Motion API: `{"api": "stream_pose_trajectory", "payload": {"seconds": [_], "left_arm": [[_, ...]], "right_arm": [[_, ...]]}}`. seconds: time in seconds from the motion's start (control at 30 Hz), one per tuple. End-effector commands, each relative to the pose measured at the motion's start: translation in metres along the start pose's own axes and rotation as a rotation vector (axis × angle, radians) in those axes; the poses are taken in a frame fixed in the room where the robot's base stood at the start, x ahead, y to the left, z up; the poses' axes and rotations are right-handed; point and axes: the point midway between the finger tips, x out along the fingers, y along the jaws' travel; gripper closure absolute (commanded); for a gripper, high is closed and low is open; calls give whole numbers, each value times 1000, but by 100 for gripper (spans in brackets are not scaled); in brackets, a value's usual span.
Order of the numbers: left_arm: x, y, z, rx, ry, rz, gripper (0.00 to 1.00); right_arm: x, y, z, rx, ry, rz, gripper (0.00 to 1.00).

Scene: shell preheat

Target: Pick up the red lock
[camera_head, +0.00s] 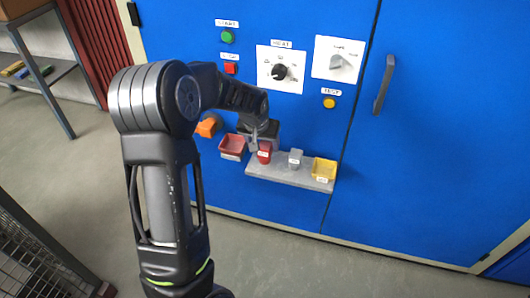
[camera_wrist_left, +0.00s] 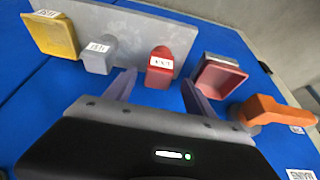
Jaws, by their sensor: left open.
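The red lock (camera_head: 264,153) stands on a small grey shelf (camera_head: 272,174) fixed to the blue cabinet front. In the left wrist view the red lock (camera_wrist_left: 160,66) carries a white label and sits beyond the fingertips, about midway between them. My left gripper (camera_head: 260,138) is right at the lock in the head view, and its arm hides part of the cabinet. In the left wrist view its two fingers (camera_wrist_left: 157,84) are apart with nothing between them. My right gripper is not in view.
A grey lock (camera_head: 295,158) and a yellow bin (camera_head: 323,170) stand to the right on the shelf. A red bin (camera_head: 232,145) and an orange handle (camera_head: 207,126) are to the left. Knobs and buttons (camera_head: 280,71) are above, and a door handle (camera_head: 384,84) is at right.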

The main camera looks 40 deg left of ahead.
Motion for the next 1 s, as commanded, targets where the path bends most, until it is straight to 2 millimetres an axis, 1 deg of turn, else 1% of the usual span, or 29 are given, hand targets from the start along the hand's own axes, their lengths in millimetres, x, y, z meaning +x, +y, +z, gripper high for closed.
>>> {"api": "stream_pose_trajectory", "payload": {"seconds": [0.2,0.3,0.4,0.93,1.0], "left_arm": [[33,2,3,0,-4,0,36],[43,2,2,0,-2,0,36],[45,2,2,0,0,1,36],[44,2,2,0,-1,0,36],[44,2,2,0,-1,0,41]], "right_arm": [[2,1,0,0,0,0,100],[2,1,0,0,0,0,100],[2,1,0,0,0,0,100],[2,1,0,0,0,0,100],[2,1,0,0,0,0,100]]}}
